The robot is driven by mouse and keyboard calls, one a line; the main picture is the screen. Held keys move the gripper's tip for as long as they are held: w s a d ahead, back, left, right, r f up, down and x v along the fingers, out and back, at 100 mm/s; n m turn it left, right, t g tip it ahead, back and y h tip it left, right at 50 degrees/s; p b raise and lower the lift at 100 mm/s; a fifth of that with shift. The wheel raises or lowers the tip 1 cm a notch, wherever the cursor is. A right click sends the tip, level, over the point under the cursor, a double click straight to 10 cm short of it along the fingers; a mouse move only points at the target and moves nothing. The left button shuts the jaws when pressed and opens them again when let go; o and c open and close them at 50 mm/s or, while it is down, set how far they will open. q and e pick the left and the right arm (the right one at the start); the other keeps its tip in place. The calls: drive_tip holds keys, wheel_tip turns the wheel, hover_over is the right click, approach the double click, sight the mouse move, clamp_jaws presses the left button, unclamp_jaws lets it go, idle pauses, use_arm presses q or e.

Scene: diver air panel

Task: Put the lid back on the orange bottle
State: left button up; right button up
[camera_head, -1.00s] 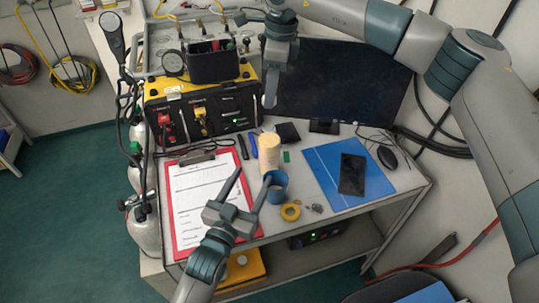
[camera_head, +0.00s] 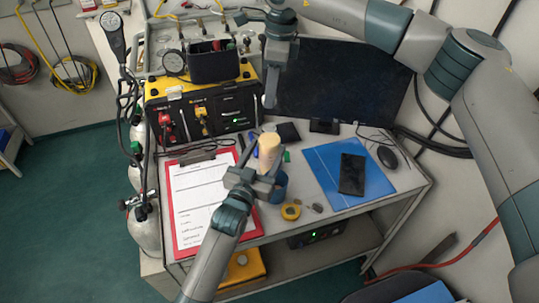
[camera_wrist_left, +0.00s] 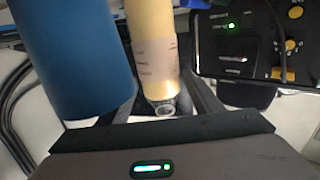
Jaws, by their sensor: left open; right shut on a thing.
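The pale orange bottle (camera_head: 268,143) stands upright on the desk, its lower part hidden by my left gripper. My left gripper (camera_head: 264,158) is open, its fingers reaching to the bottle. In the left wrist view the bottle (camera_wrist_left: 152,50) lies between the open fingers (camera_wrist_left: 160,100), with a small clear ring shape at its near end. I cannot tell whether the fingers touch it. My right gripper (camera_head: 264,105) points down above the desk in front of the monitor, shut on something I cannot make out. I cannot make out a separate lid.
A blue cup (camera_head: 280,188) stands close beside the bottle and also shows in the left wrist view (camera_wrist_left: 70,55). A yellow tape roll (camera_head: 291,212) lies in front. A red clipboard (camera_head: 174,225) is left, a blue mat (camera_head: 325,165) with a phone right, the air panel (camera_head: 205,115) behind.

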use_arm(q)
drive_tip(key=shift+c, duration=0.3)
drive_tip(key=c, duration=1.2)
use_arm(e)
hover_over(269, 124)
drive_tip(key=shift+d+f, duration=0.2)
drive_tip(key=shift+f, duration=2.3)
drive_tip(key=shift+f, duration=0.9)
drive_tip(key=shift+f, duration=0.55)
